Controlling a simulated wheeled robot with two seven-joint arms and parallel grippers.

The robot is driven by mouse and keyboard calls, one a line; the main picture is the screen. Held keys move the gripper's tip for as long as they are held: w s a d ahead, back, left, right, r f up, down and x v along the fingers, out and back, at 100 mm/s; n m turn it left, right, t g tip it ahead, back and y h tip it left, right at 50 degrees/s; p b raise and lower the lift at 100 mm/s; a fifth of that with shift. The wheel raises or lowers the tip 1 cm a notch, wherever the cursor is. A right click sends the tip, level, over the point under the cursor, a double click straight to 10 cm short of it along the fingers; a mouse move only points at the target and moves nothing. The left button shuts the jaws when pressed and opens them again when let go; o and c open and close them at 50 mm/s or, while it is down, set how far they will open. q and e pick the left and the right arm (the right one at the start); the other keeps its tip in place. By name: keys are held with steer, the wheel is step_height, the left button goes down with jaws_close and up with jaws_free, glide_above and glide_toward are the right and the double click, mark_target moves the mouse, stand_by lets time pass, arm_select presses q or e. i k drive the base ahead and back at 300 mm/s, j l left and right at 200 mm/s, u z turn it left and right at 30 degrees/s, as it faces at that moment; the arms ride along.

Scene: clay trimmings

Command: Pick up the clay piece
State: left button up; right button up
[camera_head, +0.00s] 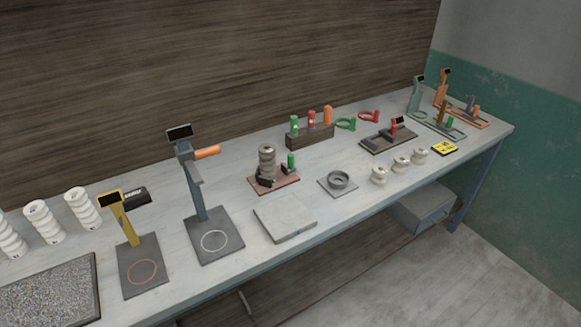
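No thing in the head view is clearly recognisable as the clay piece, and I cannot tell which one it is. Several small pale rounded pieces, such as this one (379,175), stand in a row near the front edge on the right half of the bench. A flat pale grey slab (285,217) lies near the front edge at the middle. A dark grey ring (338,180) lies on a small grey plate between them. Neither of my grippers is in view.
The long pale bench (240,277) runs along a wooden wall. A blue-grey stand (196,190) and a yellow stand (126,220) rise at left, beside white ribbed stacks (83,208) and a speckled tray (50,295). A brown holder (310,136) stands at the back.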

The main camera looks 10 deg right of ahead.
mark_target(267, 154)
steer(key=j+z, duration=0.1)
steer(key=z, duration=0.3)
steer(key=j+z, duration=0.1)
steer(key=z, duration=0.25)
steer(key=k+j+z, duration=0.1)
steer(key=z, duration=0.7)
steer(key=k+j, duration=0.3)
